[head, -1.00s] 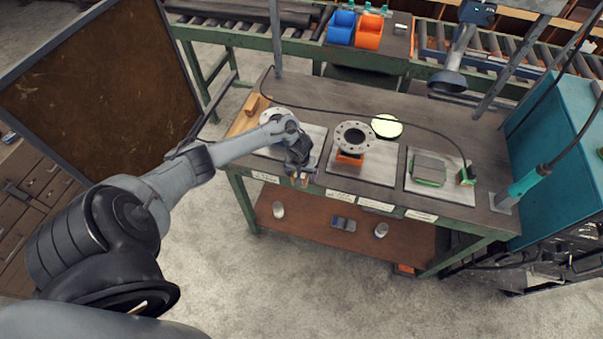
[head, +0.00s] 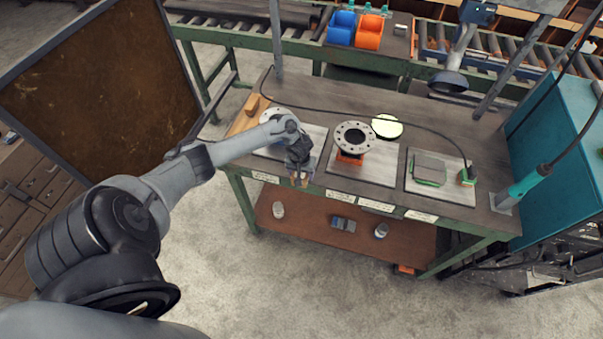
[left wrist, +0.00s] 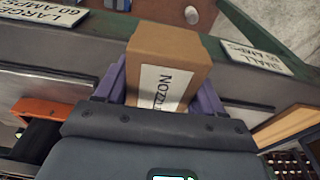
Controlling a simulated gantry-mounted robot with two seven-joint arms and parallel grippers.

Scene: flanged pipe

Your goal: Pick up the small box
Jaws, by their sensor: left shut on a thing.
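The small box (left wrist: 168,62) is brown cardboard with a white label reading "NOZZL" in the left wrist view. My left gripper (left wrist: 165,85) is shut on it, with a purple-grey finger on either side. In the head view the left gripper (head: 300,178) is at the front edge of the workbench (head: 440,125), by the left metal plate. The box (head: 304,182) shows there only as a small brown patch between the fingers. My right gripper is not in view.
A flanged pipe piece (head: 354,138) stands on an orange support right of the gripper. Further right, a grey block (head: 430,169) lies on another plate. A lower shelf (head: 310,222) holds several small items. A teal cabinet (head: 560,150) borders the right.

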